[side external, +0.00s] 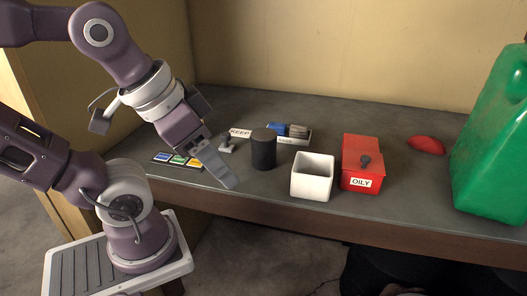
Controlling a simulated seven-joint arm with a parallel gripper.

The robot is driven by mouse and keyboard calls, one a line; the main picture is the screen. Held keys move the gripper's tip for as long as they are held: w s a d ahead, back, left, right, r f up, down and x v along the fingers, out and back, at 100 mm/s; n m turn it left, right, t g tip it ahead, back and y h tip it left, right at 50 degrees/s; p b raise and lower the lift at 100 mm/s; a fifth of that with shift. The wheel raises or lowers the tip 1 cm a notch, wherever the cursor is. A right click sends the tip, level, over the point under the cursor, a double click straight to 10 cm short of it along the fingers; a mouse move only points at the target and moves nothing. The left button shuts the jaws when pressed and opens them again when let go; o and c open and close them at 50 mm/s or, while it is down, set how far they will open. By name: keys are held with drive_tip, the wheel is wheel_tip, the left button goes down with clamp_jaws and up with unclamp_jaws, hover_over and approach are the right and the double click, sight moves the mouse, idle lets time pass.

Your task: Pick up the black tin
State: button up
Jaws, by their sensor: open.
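The black tin (263,150) is a dark upright cylinder standing on the grey bench top, near the middle of the side external view. My gripper (226,178) is open and points down toward the bench just left of the tin, with a gap between them. Only one finger shows clearly; the other is hidden or merges with it. The gripper holds nothing that I can see.
A white open box (312,178) stands right of the tin, then a red box labelled OILY (361,160).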

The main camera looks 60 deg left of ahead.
drive_tip(key=o, duration=0.6)
drive_tip(key=n+g, duration=0.6)
drive_tip(key=n, duration=1.2)
hover_over(264, 145)
drive_tip(key=w+a, duration=0.2)
drive_tip(key=a, duration=0.1)
wheel_tip(264, 145, down, 7)
drive_tip(key=shift+a+f, duration=0.1)
drive_tip(key=shift+f, duration=0.05)
drive_tip(key=shift+n, duration=0.3)
wheel_tip(264, 145, down, 7)
drive_tip(key=shift+s+f, duration=0.1)
drive_tip(key=shift+s, duration=0.05)
